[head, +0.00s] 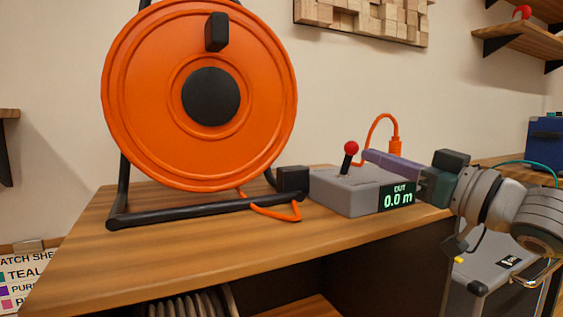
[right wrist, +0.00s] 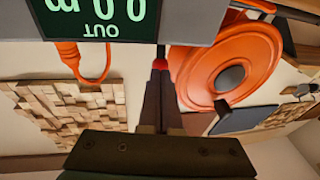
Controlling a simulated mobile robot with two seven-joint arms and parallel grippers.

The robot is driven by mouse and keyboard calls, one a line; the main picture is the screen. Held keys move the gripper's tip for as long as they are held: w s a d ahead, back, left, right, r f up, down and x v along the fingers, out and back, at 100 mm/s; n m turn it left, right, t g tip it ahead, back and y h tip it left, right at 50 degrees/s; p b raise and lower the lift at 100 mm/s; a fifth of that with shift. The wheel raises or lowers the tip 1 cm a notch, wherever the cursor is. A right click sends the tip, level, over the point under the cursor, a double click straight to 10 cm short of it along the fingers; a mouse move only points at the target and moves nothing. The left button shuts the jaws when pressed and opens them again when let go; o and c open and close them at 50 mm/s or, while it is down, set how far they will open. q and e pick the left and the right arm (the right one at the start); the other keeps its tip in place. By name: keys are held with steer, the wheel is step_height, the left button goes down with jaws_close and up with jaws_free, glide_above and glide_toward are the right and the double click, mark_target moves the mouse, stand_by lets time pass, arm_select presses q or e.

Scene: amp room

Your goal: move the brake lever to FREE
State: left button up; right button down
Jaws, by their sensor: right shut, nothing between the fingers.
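The brake lever (head: 348,160) is a short black stick with a red ball knob on top of a grey box (head: 345,198). It leans slightly right in the head view. The box's front display reads OUT 0.0 m. My right gripper (head: 367,155) comes in from the right over the box, its fingers shut and empty. Its fingertips are just right of the lever, close below the knob; I cannot tell whether they touch. In the right wrist view the red knob (right wrist: 160,64) shows just past the fingertips (right wrist: 160,76). No FREE mark is visible. My left gripper is out of view.
A large orange cable reel (head: 150,100) on a black frame stands on the wooden bench (head: 190,250), left of the box. An orange cable (head: 283,212) loops between them. An orange plug (head: 395,146) stands behind the box. The bench front is clear.

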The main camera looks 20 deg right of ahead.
steer(key=shift+w+a+r, duration=0.1)
steer(key=shift+w+a, duration=0.1)
steer(key=shift+w, duration=0.45)
